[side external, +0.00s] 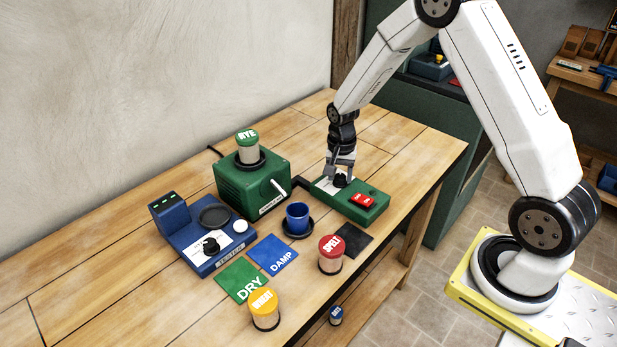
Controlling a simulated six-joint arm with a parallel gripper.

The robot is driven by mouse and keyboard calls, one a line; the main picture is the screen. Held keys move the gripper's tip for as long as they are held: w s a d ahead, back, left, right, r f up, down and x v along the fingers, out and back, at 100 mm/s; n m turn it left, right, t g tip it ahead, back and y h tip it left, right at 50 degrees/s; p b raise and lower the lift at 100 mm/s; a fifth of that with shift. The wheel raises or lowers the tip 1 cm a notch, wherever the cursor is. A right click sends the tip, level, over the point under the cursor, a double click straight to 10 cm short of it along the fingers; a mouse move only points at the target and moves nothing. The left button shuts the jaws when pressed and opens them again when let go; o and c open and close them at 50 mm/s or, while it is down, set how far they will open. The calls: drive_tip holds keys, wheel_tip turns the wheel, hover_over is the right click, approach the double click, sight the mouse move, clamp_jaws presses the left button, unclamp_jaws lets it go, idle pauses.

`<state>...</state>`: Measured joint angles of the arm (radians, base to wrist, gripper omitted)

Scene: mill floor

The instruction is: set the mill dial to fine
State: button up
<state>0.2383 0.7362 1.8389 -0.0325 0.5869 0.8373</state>
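The green control box (372,204) stands on the bench right of the green mill (238,190). It carries a black dial (340,181) on a white plate and a red rocker switch (363,200). My gripper (339,175) points down right at the dial, its fingertips close to the knob. I cannot tell whether the fingers touch or grip it. The dial's pointer and its markings are too small and partly hidden to read. A jar with a green RYE lid (247,135) sits on top of the mill.
Left of the mill is a blue device (190,252) with its own black knob. In front are a blue cup (297,214), DRY (243,291) and DAMP (283,262) cards, a dark card (352,238), and SPELT (331,262) and WHEAT (264,318) jars. The left bench is clear.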

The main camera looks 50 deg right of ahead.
sight(339, 176)
drive_tip(key=shift+o, duration=1.2)
drive_tip(key=shift+r, duration=3.95)
drive_tip(key=shift+a, duration=0.15)
drive_tip(key=s+a+r+n+t, duration=0.3)
drive_tip(key=s+a+n, duration=0.7)
drive_tip(key=s+n, duration=0.2)
drive_tip(key=shift+s+a, duration=0.2)
drive_tip(key=shift+s, duration=1.05)
